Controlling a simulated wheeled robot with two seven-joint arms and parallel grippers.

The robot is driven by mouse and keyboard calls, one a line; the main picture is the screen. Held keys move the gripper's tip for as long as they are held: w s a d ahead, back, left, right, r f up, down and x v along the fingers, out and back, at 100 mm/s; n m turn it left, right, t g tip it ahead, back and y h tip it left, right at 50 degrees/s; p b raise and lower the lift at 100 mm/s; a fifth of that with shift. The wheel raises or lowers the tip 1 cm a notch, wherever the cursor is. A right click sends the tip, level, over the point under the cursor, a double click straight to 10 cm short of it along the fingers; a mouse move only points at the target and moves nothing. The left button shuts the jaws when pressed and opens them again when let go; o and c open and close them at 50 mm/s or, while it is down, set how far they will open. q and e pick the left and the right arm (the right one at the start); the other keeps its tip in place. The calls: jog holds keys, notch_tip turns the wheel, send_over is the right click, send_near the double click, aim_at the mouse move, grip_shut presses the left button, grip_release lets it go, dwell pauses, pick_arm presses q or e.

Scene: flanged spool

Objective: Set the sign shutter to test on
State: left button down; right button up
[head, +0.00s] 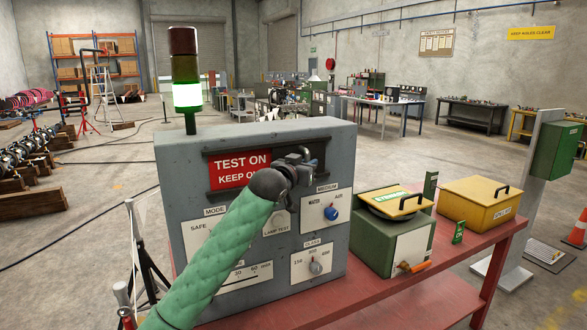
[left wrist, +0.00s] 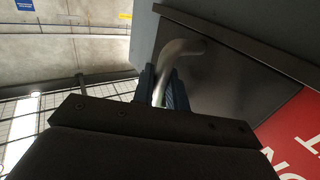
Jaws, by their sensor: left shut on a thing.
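The sign on the grey control panel (head: 330,240) shows a red face (head: 230,172) reading "TEST ON" and "KEEP O…", its right end hidden by my arm and gripper. A dark shutter plate (left wrist: 225,75) covers the area beside the red face in the left wrist view. A curved metal handle (left wrist: 178,50) stands out from it. My left gripper (head: 303,163) is at the right part of the sign; in the left wrist view its fingers (left wrist: 162,88) are shut around the handle. My right gripper is not in view.
The panel stands on a red bench (head: 440,290) and carries a blue medium knob (head: 331,213) and a grey class knob (head: 316,267). A stack light (head: 187,95) glows white-green on top. A green box (head: 385,240) and a yellow box (head: 485,205) stand to the right.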

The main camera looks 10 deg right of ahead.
pick_arm(q)
jog(key=shift+w+d, duration=0.1)
jog(key=shift+d, duration=0.15)
jog(key=shift+r, duration=0.1)
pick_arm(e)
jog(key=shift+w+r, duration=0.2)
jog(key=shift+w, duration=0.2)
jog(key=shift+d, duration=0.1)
pick_arm(q)
jog(key=c, duration=1.8)
grip_release()
jog(key=shift+d, duration=0.1)
jog(key=shift+o, duration=0.2)
jog(key=shift+w+d, duration=0.1)
jog(key=shift+d, duration=0.05)
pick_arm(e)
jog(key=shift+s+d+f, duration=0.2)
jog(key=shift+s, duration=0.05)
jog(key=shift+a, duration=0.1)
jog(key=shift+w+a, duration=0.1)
